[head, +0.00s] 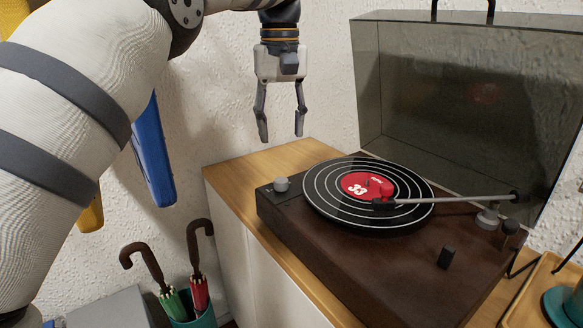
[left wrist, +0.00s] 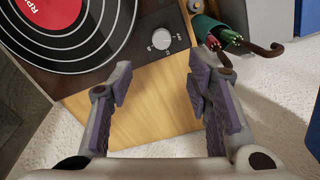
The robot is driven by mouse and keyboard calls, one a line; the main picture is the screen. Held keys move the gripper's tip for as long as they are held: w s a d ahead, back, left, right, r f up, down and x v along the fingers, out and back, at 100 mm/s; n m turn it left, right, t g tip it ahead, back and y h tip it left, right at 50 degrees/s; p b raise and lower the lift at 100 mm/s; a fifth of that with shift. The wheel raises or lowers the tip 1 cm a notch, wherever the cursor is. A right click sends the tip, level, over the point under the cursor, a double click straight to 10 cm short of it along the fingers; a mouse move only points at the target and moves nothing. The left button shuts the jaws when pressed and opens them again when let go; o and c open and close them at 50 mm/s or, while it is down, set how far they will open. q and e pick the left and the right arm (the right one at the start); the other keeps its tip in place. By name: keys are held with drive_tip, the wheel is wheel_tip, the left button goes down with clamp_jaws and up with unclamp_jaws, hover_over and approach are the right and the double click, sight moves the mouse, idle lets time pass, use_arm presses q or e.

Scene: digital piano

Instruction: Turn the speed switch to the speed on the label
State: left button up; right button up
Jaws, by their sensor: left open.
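A turntable (head: 375,262) with a dark brown body stands on a wooden cabinet top. Its black record (head: 330,205) has a red label (head: 372,184) with a white "33". A round silver knob (head: 281,185), apparently the speed switch, sits at the turntable's left corner. In the left wrist view the knob (left wrist: 161,39) shows small marks around it, too small to read. My left gripper (head: 281,136) is open and empty, pointing down above the knob and apart from it. In the left wrist view its fingers (left wrist: 160,84) show below the knob. My right gripper is not in view.
The tonearm (head: 455,199) reaches over the record. A raised smoky lid (head: 460,100) stands behind. A black lever (head: 446,257) is at the front right. Umbrellas (head: 195,285) in a teal holder stand on the floor at left. The wooden top (head: 238,181) left of the turntable is clear.

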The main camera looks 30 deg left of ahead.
sight(281, 180)
use_arm(q)
drive_tip(key=f, duration=0.5)
drive_tip(key=f+p, duration=0.1)
drive_tip(key=f, duration=0.4)
drive_tip(key=shift+s+f, duration=0.2)
drive_tip(key=shift+f, duration=0.1)
clamp_jaws()
